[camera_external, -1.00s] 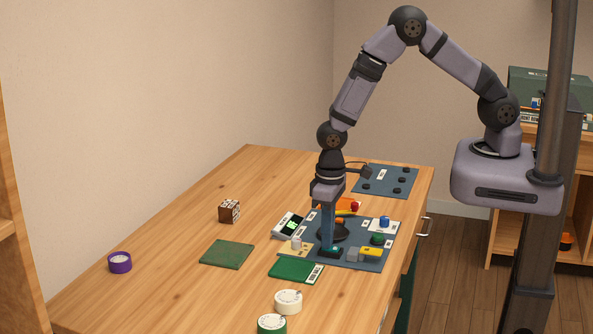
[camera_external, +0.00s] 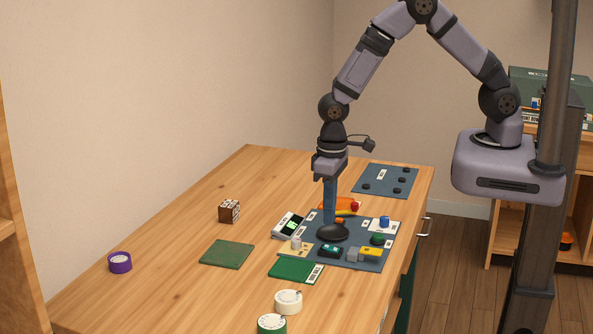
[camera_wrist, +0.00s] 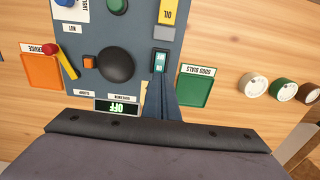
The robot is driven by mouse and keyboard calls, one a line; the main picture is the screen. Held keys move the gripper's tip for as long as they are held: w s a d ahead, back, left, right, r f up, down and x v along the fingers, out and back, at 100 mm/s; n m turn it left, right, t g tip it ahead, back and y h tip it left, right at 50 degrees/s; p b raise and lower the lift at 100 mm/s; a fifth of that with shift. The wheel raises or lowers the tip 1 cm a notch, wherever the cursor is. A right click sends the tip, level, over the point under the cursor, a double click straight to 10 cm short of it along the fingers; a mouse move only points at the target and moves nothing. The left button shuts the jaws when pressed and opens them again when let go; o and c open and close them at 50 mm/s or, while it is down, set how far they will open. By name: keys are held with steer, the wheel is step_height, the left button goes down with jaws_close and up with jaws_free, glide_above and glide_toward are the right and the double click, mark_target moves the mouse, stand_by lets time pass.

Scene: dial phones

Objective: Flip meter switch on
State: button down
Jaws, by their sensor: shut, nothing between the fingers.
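The meter (camera_external: 289,225) is a pale box with a lit green screen on the dark mat's left side. In the wrist view, its screen (camera_wrist: 117,108) appears upside down and seems to read OFF. The switch (camera_external: 330,252) is a small dark block with a teal-green rocker, near the mat's front edge. It also shows in the wrist view (camera_wrist: 159,62), just beyond my fingertips. My gripper (camera_external: 330,222) points down with its blue fingers shut and empty. It appears raised above the mat and apart from the switch; the fingers overlap the black dome's edge in the external view.
The black dome (camera_external: 332,233) sits behind the switch. A grey-and-yellow oil piece (camera_external: 366,253) and a green knob (camera_external: 378,239) stand to its right. A green tray (camera_external: 296,270) lies in front.

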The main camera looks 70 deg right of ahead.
step_height(320, 180, up, 8)
steer(key=b, duration=0.2)
glide_above(327, 246)
steer(key=shift+s+f, duration=0.2)
steer(key=shift+f, duration=0.15)
steer(key=s+t+b, duration=0.2)
steer(key=b, duration=0.5)
steer(key=shift+s, duration=0.4)
stand_by(0.3)
steer(key=w+f, duration=0.1)
steer(key=f, duration=0.3)
steer(key=f+p, duration=0.1)
steer(key=f, duration=0.4)
steer(key=w+f+p, duration=0.1)
steer(key=f, duration=0.3)
steer(key=shift+w+f, duration=0.25)
steer(key=shift+w, duration=0.05)
